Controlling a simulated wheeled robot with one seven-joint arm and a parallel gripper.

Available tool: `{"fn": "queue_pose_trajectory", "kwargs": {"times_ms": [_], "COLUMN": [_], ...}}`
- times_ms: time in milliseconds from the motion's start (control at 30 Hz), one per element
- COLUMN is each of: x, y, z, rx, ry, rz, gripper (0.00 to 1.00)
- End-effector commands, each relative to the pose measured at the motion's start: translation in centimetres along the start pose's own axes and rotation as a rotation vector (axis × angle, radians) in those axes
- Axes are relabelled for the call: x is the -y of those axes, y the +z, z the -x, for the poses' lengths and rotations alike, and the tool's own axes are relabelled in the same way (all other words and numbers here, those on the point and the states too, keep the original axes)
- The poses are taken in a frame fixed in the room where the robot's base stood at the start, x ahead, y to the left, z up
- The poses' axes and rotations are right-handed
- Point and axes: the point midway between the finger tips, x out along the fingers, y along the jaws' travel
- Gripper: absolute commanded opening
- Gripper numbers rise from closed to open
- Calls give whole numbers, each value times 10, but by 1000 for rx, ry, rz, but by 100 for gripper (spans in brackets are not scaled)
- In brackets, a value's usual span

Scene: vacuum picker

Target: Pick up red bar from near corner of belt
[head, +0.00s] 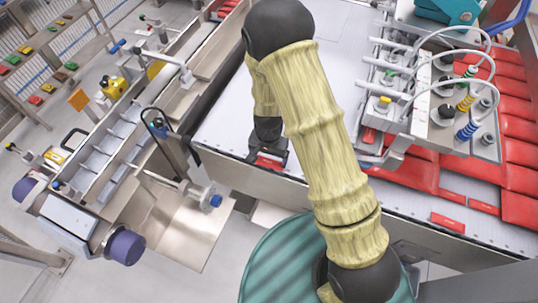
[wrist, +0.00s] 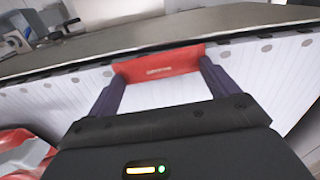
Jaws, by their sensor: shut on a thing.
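My gripper (wrist: 162,90) is shut on a red bar (wrist: 157,66), which spans between the two dark fingers in the wrist view. The bar has small pale print on its face. In the head view the red bar (head: 268,162) shows partly beneath my gripper (head: 270,158), at the near left corner of the white belt (head: 225,110). My wrist and arm hide part of it. I cannot tell whether the bar touches the belt or is just above it.
Several red packs (head: 400,172) and red bars (head: 448,222) lie on the belt to the right. A vacuum picker head (head: 455,115) with hoses stands over them. A metal chute (head: 180,225) and sorting trough (head: 100,155) are at left. The belt left of my arm is mostly clear.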

Motion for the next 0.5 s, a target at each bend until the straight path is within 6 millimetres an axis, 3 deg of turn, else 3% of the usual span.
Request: {"fn": "queue_pose_trajectory", "kwargs": {"times_ms": [33,100,500], "x": [0,0,0], "y": [0,0,-1], "z": [0,0,10], "rx": [0,0,-2], "ry": [0,0,-1], "rz": [0,0,0], "gripper": [88,100,100]}}
